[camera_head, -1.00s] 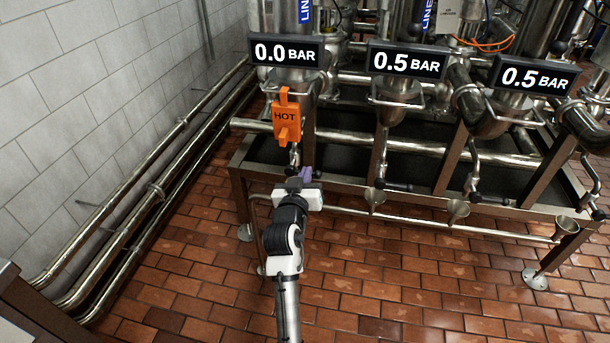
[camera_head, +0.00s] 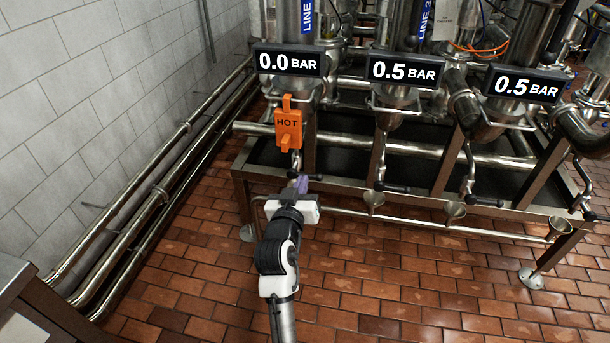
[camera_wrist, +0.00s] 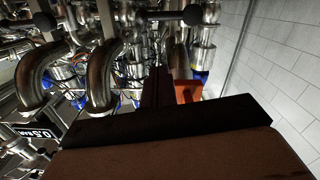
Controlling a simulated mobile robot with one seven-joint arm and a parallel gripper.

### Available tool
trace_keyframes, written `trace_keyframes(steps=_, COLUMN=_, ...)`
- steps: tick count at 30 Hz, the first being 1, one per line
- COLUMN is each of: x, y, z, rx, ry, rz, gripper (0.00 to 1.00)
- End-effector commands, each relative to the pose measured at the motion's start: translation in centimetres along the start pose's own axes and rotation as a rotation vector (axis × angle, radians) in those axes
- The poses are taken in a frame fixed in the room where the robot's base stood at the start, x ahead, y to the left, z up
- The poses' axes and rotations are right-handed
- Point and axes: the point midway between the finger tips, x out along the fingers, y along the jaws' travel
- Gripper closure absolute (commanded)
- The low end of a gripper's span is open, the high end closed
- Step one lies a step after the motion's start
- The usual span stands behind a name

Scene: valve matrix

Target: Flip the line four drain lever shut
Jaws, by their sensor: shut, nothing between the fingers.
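The leftmost line carries a 0.0 BAR display (camera_head: 289,62) and an orange HOT tag (camera_head: 288,123); its blue label's number is cut off. A drain pipe hangs below the tag, with a small dark drain lever (camera_head: 314,178) at its lower end. My gripper (camera_head: 302,184) is shut and empty right at this lever, partly covering it; I cannot tell if they touch. In the wrist view my shut fingers (camera_wrist: 157,85) point toward the pipework, with the orange tag (camera_wrist: 188,92) beside them. A dark ball-ended handle (camera_wrist: 191,17) shows beyond; which line it belongs to is unclear.
A steel frame rail (camera_head: 420,202) runs below. Wall pipes (camera_head: 150,200) stand at left. The brick floor in front is clear.

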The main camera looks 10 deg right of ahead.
Motion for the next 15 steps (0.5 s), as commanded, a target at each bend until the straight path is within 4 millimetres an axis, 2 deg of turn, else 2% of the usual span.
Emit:
trace_keyframes(steps=3, x=-2.1, y=-0.1, z=0.1, rx=0.000, ry=0.000, rz=-0.003, gripper=1.00)
trace_keyframes(steps=6, x=-3.2, y=-0.1, z=0.0, rx=-0.001, ry=0.002, rz=-0.002, gripper=1.00)
trace_keyframes(steps=15, x=-4.0, y=0.0, z=-0.1, rx=0.000, ry=0.001, rz=-0.001, gripper=1.00)
